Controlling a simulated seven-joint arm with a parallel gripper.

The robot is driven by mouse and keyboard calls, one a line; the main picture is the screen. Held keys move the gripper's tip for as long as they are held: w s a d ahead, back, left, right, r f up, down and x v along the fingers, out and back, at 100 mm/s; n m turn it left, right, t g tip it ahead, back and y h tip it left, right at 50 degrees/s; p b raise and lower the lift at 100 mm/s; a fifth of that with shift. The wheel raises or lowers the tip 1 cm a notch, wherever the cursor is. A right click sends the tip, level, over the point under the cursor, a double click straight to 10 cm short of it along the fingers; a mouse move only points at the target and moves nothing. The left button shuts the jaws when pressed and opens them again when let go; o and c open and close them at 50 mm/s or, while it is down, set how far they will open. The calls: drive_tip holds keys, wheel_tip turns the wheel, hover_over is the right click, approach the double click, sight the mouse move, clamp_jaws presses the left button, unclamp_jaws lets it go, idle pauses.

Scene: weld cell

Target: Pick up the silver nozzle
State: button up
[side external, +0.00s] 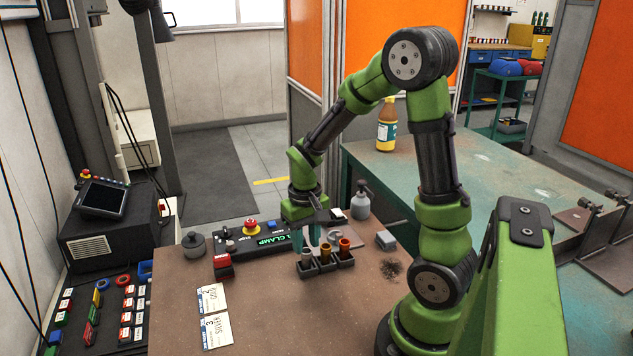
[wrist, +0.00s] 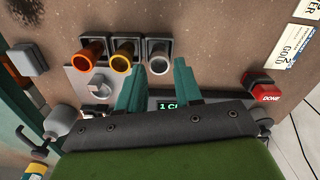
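The silver nozzle (wrist: 159,62) stands in the end cup of a dark three-cup rack (side external: 342,265), beside a gold nozzle (wrist: 122,60) and a copper nozzle (wrist: 91,52). My gripper (wrist: 158,66) is open, with its two teal fingers apart. In the wrist view the silver nozzle shows in the gap between the fingertips, with nothing gripped. In the side external view my gripper (side external: 306,238) points down over the silver nozzle's end of the rack. I cannot tell exactly how far the fingertips are above the nozzle.
A control panel with a lit green CLAMP display (side external: 287,240) and a red emergency button (side external: 251,226) lies behind the rack. A grey spray bottle (side external: 361,200) and a small grey block (side external: 386,240) stand to the right. Label cards (side external: 216,330) lie at the front left.

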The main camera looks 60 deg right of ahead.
sight(306, 251)
wheel_tip(306, 251, down, 5)
drive_tip(key=shift+r, duration=0.15)
drive_tip(key=shift+c, duration=0.2)
